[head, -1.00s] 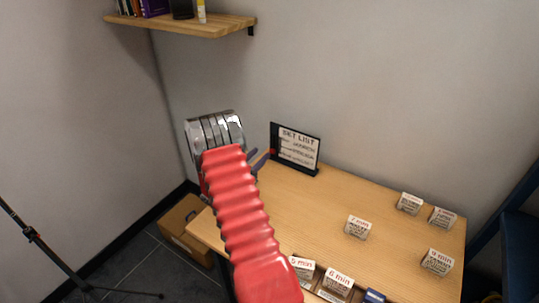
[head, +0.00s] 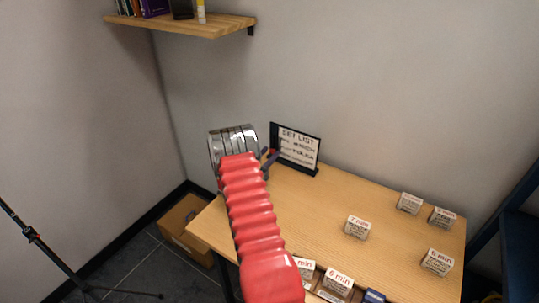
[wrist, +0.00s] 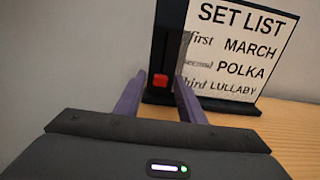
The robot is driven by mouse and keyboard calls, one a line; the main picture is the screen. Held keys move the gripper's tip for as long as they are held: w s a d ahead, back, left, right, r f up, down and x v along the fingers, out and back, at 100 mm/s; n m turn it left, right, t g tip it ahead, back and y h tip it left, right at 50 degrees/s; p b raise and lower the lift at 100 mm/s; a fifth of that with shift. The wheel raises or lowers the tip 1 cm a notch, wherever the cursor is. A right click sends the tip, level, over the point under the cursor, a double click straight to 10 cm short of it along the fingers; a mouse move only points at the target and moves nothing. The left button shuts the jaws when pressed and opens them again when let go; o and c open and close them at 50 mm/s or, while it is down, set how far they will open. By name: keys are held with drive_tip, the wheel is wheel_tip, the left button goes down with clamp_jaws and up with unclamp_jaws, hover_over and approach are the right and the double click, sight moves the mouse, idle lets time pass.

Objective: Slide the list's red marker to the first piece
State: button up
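The set list (head: 298,148) is a white sheet in a black frame at the table's back edge. In the wrist view the set list (wrist: 240,50) reads first MARCH, second POLKA, third LULLABY from top to bottom. The red marker (wrist: 160,81) is a small red block low on the black strip left of the sheet, about level with the LULLABY line. My gripper (wrist: 160,76) is open, its purple fingers on either side of the marker in that view. I cannot tell whether they touch it. In the head view my gripper (head: 270,157) is at the list's left side.
Several small printed cards, including one in the middle (head: 357,227) and one at the right (head: 437,262), stand on the wooden table (head: 300,215). More cards stand at its front edge. A shelf (head: 190,27) hangs above left. A cardboard box (head: 183,226) sits on the floor.

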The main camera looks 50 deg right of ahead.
clamp_jaws()
idle(0.5)
